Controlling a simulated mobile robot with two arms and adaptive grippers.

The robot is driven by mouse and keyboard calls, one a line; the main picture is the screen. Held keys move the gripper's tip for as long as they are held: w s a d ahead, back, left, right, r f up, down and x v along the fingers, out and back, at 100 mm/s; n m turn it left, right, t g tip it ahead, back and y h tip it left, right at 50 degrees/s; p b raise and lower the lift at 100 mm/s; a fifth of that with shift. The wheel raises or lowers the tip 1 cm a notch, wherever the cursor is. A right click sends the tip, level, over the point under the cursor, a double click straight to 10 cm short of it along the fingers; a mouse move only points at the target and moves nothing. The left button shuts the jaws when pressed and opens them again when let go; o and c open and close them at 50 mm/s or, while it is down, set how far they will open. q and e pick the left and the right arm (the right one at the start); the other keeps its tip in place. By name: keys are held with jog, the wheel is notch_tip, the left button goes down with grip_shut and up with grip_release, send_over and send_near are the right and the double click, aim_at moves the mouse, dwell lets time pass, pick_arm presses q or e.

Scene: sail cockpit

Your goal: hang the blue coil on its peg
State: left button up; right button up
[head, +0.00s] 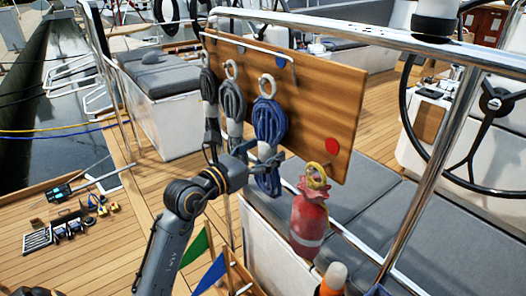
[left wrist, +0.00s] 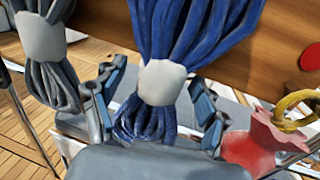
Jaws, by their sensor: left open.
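The blue coil (head: 269,122) is upright against the wooden board (head: 320,110), with its white ring (head: 267,86) at the top and a white band round its lower part. I cannot tell whether the ring is around a peg. A blue disc (head: 281,62) is on the board just above the ring. My left gripper (head: 265,160) is open at the coil's lower end. In the left wrist view, the left gripper's fingers (left wrist: 158,95) stand on either side of the white band (left wrist: 163,82), with gaps visible. My right gripper is not in view.
A red fender (head: 309,220) with a yellow ring is below the board's right end, near a red disc (head: 332,146). A steel rail (head: 400,40) crosses above. Grey cushions lie behind.

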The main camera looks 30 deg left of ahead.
pick_arm(q)
jog(key=v, duration=1.2)
jog(key=shift+f, duration=0.1)
